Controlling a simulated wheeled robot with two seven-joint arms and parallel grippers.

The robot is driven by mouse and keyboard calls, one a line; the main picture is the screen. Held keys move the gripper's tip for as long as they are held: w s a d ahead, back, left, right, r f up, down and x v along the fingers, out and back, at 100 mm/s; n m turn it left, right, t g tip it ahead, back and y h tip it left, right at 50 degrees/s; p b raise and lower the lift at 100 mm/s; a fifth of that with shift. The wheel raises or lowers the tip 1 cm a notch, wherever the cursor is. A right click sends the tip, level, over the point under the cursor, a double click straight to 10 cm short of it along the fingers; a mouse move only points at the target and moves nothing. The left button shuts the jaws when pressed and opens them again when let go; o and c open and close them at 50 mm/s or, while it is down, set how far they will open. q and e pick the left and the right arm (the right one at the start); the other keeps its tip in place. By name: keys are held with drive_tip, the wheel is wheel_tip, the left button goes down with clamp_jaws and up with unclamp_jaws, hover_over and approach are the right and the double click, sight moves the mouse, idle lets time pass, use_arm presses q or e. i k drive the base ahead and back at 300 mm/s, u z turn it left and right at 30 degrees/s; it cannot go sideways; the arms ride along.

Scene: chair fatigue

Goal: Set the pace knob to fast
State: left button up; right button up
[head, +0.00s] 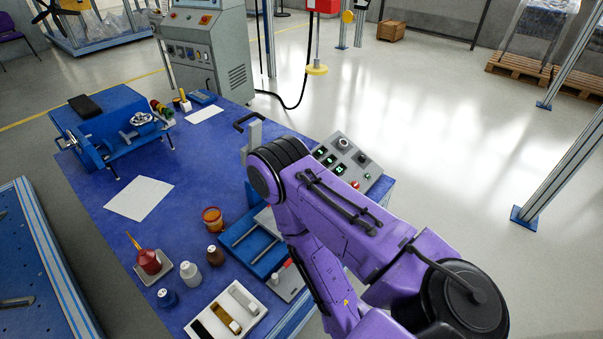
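A grey sloped control box (372,171) stands at the right edge of the blue table, partly behind my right arm. Its face has small green-lit displays (340,169), a round dark knob (344,143), another dark control (362,158) and a red button (355,184). I cannot tell which control is the pace knob, nor read any setting. My purple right arm comes in from the lower right and bends over the table beside the box. Its gripper is not in view. My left arm and gripper are not in view.
The blue table (190,235) holds a blue vise-like fixture (115,130), white paper (139,198), an orange-rimmed jar (212,219), small bottles (190,272) and a white tray (258,309). A grey machine cabinet (212,55) stands behind. The floor right of the box is clear.

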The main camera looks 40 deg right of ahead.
sight(363, 157)
drive_tip(key=z, duration=1.75)
drive_tip(key=k, duration=0.6)
drive_tip(key=z, duration=0.8)
drive_tip(key=i, duration=0.75)
drive_tip(key=z, duration=0.55)
drive_tip(key=i, duration=0.9)
drive_tip(key=u, duration=0.35)
